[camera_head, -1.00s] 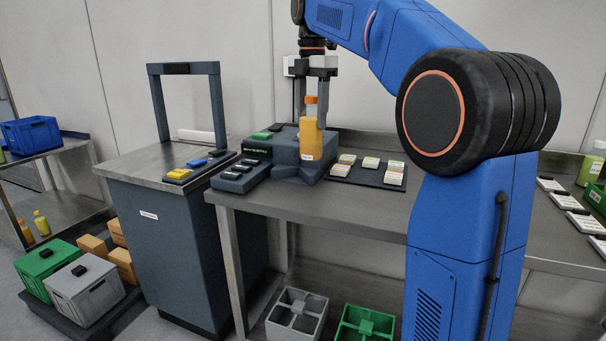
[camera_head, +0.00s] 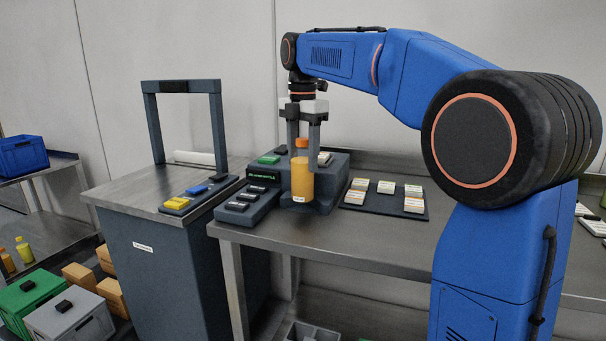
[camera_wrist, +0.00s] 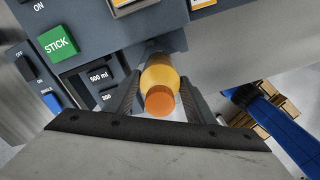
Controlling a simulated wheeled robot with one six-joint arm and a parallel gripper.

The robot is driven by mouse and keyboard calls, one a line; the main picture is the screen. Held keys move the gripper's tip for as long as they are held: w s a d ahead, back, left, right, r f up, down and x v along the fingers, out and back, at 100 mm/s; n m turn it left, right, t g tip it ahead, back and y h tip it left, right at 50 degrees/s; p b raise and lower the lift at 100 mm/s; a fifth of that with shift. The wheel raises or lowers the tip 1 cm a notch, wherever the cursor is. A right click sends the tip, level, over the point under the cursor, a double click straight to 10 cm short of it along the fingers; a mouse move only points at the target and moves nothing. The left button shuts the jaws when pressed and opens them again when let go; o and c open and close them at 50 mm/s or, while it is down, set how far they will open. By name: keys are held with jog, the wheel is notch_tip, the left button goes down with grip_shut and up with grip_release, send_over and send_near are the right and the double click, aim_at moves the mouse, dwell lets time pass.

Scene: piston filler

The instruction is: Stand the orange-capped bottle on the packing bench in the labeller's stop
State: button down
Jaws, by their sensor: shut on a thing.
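The orange-capped bottle (camera_head: 302,182) is upright, with yellow-orange contents and a small white label low on its front. My gripper (camera_head: 303,146) is shut on it near the cap from above. The wrist view shows the orange cap (camera_wrist: 160,100) between the two fingers (camera_wrist: 160,92). The dark grey labeller (camera_head: 335,178) stands on the steel packing bench (camera_head: 375,230), directly behind the bottle. It has a green STICK button (camera_wrist: 58,43) and 500 ml and 250 keys. The bottle hides the labeller's stop, and I cannot tell whether its base touches anything.
A tray of label blocks (camera_head: 388,203) lies right of the labeller. A machine with a tall grey arch (camera_head: 183,86) stands left. Crates (camera_head: 70,315) and boxes sit on the floor at left.

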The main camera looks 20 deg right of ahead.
aim_at(303, 139)
jog(key=shift+f, duration=2.15)
jog(key=c, duration=0.8)
grip_release()
notch_tip(303, 139, up, 12)
jog(key=shift+f, duration=0.1)
jog(key=shift+r, duration=0.25)
jog(key=shift+s, duration=0.1)
